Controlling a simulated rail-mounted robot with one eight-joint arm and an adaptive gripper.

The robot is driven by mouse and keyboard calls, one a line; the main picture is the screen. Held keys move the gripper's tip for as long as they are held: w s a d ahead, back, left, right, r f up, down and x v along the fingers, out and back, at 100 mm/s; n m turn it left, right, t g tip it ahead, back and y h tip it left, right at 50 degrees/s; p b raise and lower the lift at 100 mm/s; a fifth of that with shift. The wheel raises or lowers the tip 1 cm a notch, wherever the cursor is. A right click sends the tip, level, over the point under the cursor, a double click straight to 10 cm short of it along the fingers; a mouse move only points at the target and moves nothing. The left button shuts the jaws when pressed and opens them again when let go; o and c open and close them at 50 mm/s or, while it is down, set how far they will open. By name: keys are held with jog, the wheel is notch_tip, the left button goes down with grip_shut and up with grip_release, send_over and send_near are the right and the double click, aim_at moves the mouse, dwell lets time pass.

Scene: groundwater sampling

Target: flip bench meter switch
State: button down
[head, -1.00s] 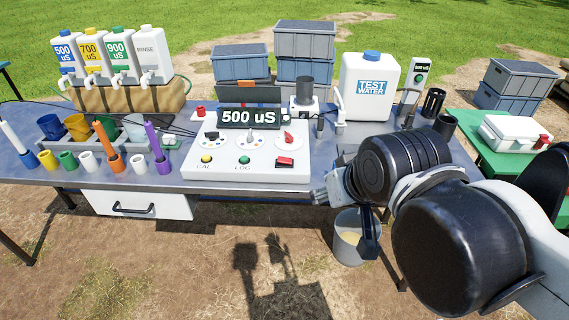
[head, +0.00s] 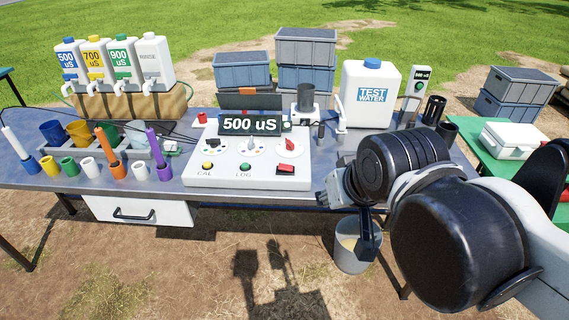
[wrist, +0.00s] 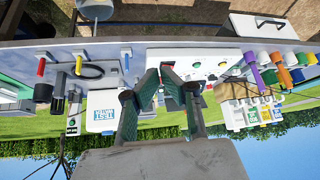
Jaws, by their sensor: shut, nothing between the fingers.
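The bench meter (head: 250,182) is a white sloped console on the bench, with a display (head: 250,124) reading "500 uS". Its red rocker switch (head: 286,169) sits at the front right of the panel. A red pointer knob (head: 290,146) is above it, and yellow and green buttons are to the left. My gripper (head: 323,197) is just right of the meter's front right corner, apart from the switch. In the wrist view, which is upside down, my gripper (wrist: 160,76) is shut and empty. The meter's panel (wrist: 205,55) shows beyond the fingers, which hide part of it.
A row of probe holders and cups (head: 100,165) stands left of the meter. A dark cylinder (head: 306,97) and the test water jug (head: 370,95) stand behind it. A bucket (head: 352,250) is on the ground below my gripper. The bench front before the meter is clear.

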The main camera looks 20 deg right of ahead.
jog(key=w+r+m+g, duration=0.2)
jog(key=w+r+m, duration=0.25)
jog(key=w, duration=0.35)
jog(key=m+g+y+p, duration=0.15)
jog(key=m+g, duration=0.25)
jog(key=m, duration=1.2)
send_over(282, 166)
jog(key=s+d, duration=0.2)
jog(key=d, duration=0.1)
notch_tip(282, 166, down, 7)
jog(key=shift+w+f+m+y, duration=0.25)
jog(key=shift+w+f, duration=0.15)
jog(key=shift+w, duration=0.15)
jog(key=f, duration=0.4)
jog(key=a+f, duration=0.1)
jog(key=f, duration=0.4)
jog(key=a+f, duration=0.1)
jog(key=f, duration=0.3)
jog(key=shift+w+a+f, duration=0.25)
jog(key=shift+w+f, duration=0.1)
jog(key=shift+w, duration=0.05)
